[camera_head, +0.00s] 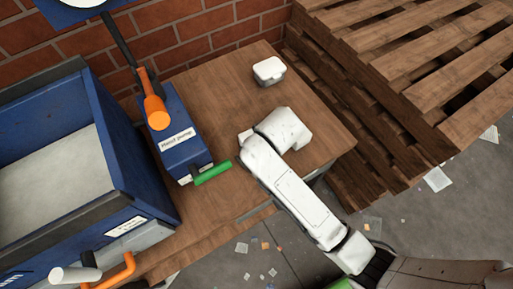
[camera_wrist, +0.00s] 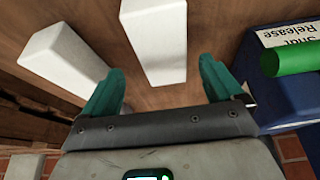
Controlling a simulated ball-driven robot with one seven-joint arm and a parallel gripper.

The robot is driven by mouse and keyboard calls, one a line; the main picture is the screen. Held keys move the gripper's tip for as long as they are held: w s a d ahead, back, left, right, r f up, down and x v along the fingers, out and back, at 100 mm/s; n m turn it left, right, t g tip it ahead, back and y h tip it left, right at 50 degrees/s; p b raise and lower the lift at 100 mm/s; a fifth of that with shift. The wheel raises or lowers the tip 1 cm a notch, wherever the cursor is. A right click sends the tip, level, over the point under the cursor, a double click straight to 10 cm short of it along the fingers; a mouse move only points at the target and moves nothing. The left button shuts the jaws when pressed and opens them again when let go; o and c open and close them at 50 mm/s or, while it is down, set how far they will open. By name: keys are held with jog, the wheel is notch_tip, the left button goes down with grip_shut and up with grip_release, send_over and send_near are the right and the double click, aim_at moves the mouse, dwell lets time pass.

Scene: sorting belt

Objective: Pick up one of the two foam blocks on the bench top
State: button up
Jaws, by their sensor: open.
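Two plain white foam blocks lie on the wooden bench top (camera_head: 235,85) in the wrist view. One block (camera_wrist: 153,42) is at top centre, its near end between my fingertips in the picture. The other block (camera_wrist: 64,60) lies to the left, slanted and outside my left-hand finger. My gripper (camera_wrist: 161,64) is open, with teal fingers apart on either side of the central block and holding nothing. I cannot tell how far above it they are.
A blue hand pump (camera_head: 177,130) with an orange handle and green grip (camera_head: 213,173) stands left of my arm. A blue bin (camera_head: 135,165) is far left, stacked pallets (camera_head: 400,75) right, a brick wall (camera_head: 215,25) behind.

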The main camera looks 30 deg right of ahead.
jog(key=shift+s+a+x, duration=0.1)
jog(key=shift+x, duration=1.15)
jog(key=shift+s+a+x, duration=0.15)
jog(key=shift+x, duration=1.15)
jog(key=shift+f, duration=0.1)
jog(key=shift+c, duration=0.3)
jog(key=c, duration=1)
jog(key=shift+o, duration=0.2)
